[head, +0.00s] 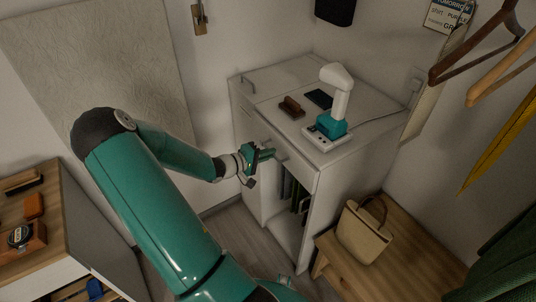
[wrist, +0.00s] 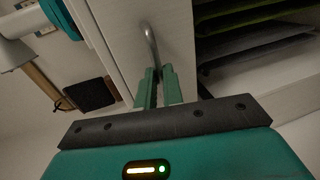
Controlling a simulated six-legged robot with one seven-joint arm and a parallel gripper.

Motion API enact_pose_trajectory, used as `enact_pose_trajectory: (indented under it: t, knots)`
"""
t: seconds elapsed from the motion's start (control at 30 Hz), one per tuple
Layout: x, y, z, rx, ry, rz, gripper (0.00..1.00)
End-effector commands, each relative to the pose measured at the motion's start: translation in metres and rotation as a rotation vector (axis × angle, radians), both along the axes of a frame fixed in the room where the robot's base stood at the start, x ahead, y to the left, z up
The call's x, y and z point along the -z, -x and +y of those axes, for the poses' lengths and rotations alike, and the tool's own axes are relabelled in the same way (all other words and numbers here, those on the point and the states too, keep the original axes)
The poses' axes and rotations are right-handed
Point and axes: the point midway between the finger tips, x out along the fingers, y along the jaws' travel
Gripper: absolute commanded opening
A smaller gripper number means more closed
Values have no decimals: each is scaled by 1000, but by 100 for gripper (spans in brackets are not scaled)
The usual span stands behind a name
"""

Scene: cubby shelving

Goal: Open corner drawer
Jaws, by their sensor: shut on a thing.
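The white corner cabinet (head: 375,128) stands against the walls in the head view. Its drawer front (head: 302,172) is a pale panel just under the top, and it looks flush with the cabinet. My gripper (head: 268,154) is at this front, reaching in from the left. In the wrist view, the green fingers of my gripper (wrist: 158,78) are shut on the curved metal drawer handle (wrist: 151,42). The fingers hide the handle's near end. The drawer front (wrist: 118,40) fills the middle of the wrist view, behind the handle.
A teal and white device (head: 330,127), a brown object (head: 291,107) and a dark phone-like slab (head: 319,98) sit on the cabinet top. A wooden bench (head: 405,250) with a beige bag (head: 362,232) stands at right. Hangers (head: 480,45) hang upper right.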

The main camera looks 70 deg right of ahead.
Motion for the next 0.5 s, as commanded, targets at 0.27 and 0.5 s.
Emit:
enact_pose_trajectory:
  t: [0.27,0.5]
  knots:
    - [0,-14,14,-3,0,0,0]
    - [0,-46,50,-5,-1,1,0]
